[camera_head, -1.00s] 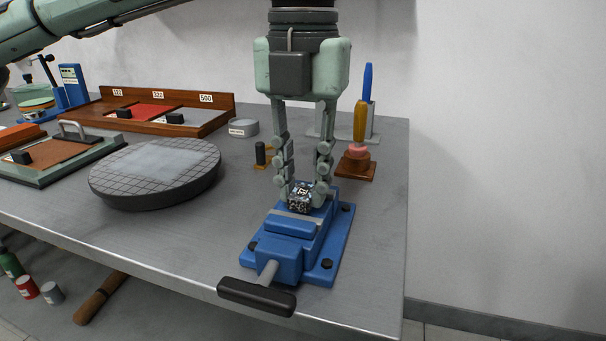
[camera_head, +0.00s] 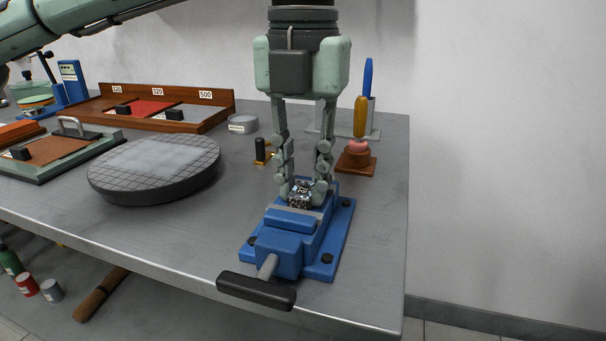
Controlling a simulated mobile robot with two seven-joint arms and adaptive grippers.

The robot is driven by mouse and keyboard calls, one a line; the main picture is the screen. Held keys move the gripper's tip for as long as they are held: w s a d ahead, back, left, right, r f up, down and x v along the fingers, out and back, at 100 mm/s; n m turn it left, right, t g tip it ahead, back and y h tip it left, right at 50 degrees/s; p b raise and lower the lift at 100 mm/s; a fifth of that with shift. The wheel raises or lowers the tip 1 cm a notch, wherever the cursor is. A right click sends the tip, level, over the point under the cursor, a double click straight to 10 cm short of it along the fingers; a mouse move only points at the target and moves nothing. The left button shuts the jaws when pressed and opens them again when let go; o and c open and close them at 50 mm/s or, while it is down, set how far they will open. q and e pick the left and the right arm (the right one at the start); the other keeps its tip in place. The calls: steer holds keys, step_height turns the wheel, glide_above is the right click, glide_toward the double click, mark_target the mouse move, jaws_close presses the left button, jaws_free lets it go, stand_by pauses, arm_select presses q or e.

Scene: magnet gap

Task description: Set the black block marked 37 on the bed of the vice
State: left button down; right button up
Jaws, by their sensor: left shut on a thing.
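The blue vice (camera_head: 290,245) stands near the right front corner of the grey bench, its black handle towards me. My left gripper (camera_head: 303,192) points straight down over the back part of the vice. It is shut on a small dark block with white markings (camera_head: 300,196), at the vice's jaw opening. I cannot read the number on this block. The fingers and the vice jaw hide the block's underside, so I cannot tell whether it touches the bed. My right gripper is not in view.
A round grid-topped plate (camera_head: 155,195) lies left of the vice. Behind it is a brown rack (camera_head: 225,104) with numbered bays and black blocks. A small black post (camera_head: 260,150) and a wooden stand (camera_head: 356,166) are behind the vice. The bench edge is close in front.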

arm_select(q)
steer(key=shift+f, duration=0.15)
steer(key=c, duration=1.3)
jaws_free()
steer(key=shift+c, duration=0.3)
steer(key=c, duration=0.4)
steer(key=shift+r+p, duration=1.25)
steer(key=shift+r, duration=1.05)
